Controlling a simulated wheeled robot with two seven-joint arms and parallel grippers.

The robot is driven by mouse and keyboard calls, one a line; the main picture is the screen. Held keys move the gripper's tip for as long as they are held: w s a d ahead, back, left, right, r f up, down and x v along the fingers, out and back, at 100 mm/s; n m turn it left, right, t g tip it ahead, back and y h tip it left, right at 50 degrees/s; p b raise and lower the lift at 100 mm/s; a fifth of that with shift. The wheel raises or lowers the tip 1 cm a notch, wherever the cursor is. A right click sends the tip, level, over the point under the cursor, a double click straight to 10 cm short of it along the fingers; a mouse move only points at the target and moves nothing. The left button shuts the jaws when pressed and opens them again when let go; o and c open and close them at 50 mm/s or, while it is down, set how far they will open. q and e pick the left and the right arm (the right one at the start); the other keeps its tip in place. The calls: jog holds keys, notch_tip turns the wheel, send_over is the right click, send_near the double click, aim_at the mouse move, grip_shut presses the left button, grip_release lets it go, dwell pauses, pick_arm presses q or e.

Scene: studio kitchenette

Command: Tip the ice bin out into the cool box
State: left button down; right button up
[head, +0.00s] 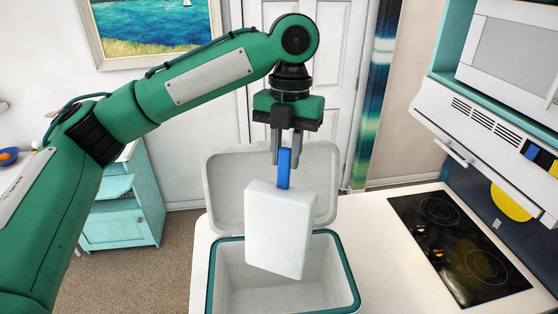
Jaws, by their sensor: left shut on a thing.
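My left gripper (284,151) is shut on the blue handle (284,168) of the white ice bin (279,229). The bin hangs below the gripper, slightly tilted, above the open cool box (213,277). The cool box is white with a dark green rim, and its lid (222,180) stands raised at the back. The part of the cool box's inside that shows is pale, and I see no ice there. The bin hides part of the box's inside and of the lid. The bin's contents cannot be seen. My right gripper is not in view.
A white oven-like unit (490,120) hangs above the hob. A teal cabinet (125,205) stands at the back left, behind my left arm. A white door (335,60) is behind.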

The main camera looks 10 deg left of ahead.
pick_arm(q)
jog(key=w+d+f+g, duration=0.1)
jog(key=w+f+g, duration=0.2)
jog(key=w, duration=0.7)
jog(key=shift+d+g+y, duration=0.2)
jog(key=shift+g+y, duration=0.1)
jog(key=shift+g, duration=0.5)
dwell(0.5)
